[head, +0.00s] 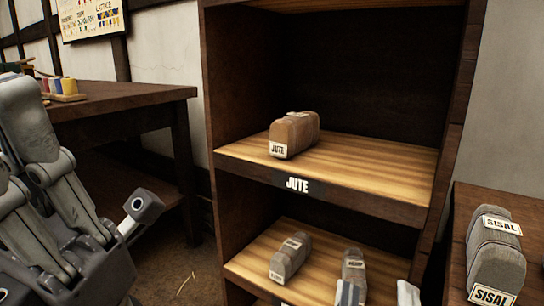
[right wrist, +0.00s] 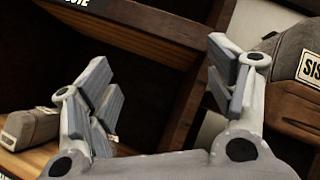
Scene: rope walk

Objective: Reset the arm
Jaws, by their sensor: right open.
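My right gripper (head: 378,293) is at the bottom edge of the head view, in front of the lower shelf. Its two fingertips stand apart with nothing between them. The right wrist view shows the same open gripper (right wrist: 165,95) with its pads wide apart. Grey linkages of my left arm and gripper (head: 60,215) fill the lower left of the head view, close to the camera. Whether those jaws are open or shut cannot be made out.
A wooden shelf unit holds a JUTE bundle (head: 294,134) on its JUTE-labelled shelf (head: 380,172). Two smaller bundles (head: 291,258) (head: 353,267) lie on the shelf below. SISAL bundles (head: 495,255) sit at right. A wooden table (head: 120,98) stands at left.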

